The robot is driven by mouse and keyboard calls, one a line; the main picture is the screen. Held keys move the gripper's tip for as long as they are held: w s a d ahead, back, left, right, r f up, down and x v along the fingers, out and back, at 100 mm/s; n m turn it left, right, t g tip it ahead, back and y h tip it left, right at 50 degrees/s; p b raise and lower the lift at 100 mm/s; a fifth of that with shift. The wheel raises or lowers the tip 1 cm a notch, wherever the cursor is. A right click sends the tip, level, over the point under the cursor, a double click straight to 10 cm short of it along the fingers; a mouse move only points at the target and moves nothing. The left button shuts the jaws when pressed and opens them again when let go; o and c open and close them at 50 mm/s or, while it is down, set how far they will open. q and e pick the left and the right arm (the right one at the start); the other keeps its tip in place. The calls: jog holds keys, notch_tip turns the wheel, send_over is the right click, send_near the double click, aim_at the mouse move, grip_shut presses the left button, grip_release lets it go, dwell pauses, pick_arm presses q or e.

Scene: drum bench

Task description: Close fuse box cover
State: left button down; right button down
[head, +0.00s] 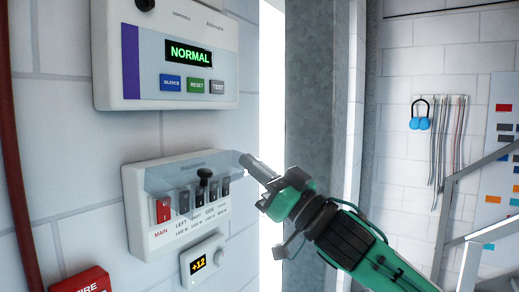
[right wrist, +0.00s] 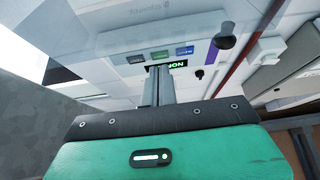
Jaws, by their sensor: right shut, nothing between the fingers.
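The fuse box (head: 140,235) is a white wall unit with a red MAIN switch and a row of dark switches. Its clear bluish cover (head: 165,180) stands out from the top of the box, tilted open, with a black knob (head: 204,174). In the right wrist view the clear cover (right wrist: 120,25) spans the top of the picture, with its knob (right wrist: 228,38) at upper right. My right gripper (head: 247,162) is shut and empty at the cover's right end; I cannot tell if it touches. Its fingers also show in the right wrist view (right wrist: 160,82). My left gripper is out of view.
An alarm panel (head: 225,60) reading NORMAL is above the fuse box. A small +12 display unit (head: 190,275) and a red fire box (head: 85,282) are below. A red pipe (head: 12,150) runs down the left.

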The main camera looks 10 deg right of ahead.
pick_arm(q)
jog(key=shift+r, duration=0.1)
pick_arm(e)
jog(key=shift+a+f, duration=0.15)
jog(key=shift+f, duration=0.2)
